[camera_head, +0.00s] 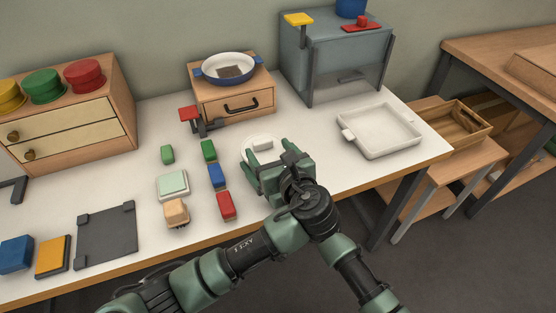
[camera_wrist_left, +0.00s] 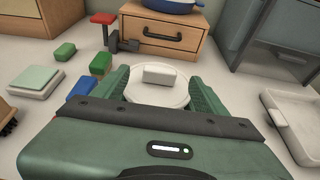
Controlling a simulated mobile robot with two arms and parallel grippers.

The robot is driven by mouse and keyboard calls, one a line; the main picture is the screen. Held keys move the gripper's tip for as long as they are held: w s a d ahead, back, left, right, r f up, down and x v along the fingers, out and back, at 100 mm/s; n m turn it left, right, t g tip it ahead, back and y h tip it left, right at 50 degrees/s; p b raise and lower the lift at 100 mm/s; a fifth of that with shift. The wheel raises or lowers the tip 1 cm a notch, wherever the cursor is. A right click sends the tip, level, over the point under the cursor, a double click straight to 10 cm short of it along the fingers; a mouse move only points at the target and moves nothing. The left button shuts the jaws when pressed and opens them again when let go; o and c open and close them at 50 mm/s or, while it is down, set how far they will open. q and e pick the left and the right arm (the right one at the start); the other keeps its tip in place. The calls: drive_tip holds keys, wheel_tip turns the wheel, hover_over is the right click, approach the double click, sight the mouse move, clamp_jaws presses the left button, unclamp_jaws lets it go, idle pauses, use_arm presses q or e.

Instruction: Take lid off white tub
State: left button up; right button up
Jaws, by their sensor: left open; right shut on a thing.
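The white tub (camera_head: 246,152) stands on the white table, round and pale, seen partly behind my gripper. Its round white lid (camera_wrist_left: 157,95) is on top and carries a block-shaped handle (camera_wrist_left: 158,74), which also shows in the head view (camera_head: 262,145). My left gripper (camera_head: 272,158) is open, with its green fingers on either side of the lid in the left wrist view (camera_wrist_left: 160,80). I cannot tell whether the fingers touch it. The near side of the tub is hidden by the gripper. My right gripper is not in view.
Red, blue and green blocks (camera_head: 217,176) stand left of the tub. A wooden drawer box (camera_head: 243,104) with a blue-rimmed pan is behind it, beside a grey cabinet (camera_head: 340,55). A white tray (camera_head: 382,148) lies to the right, with free table between.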

sight(263, 142)
use_arm(q)
drive_tip(key=shift+x, duration=1.65)
clamp_jaws()
drive_tip(key=shift+r, duration=0.25)
drive_tip(key=shift+r, duration=0.95)
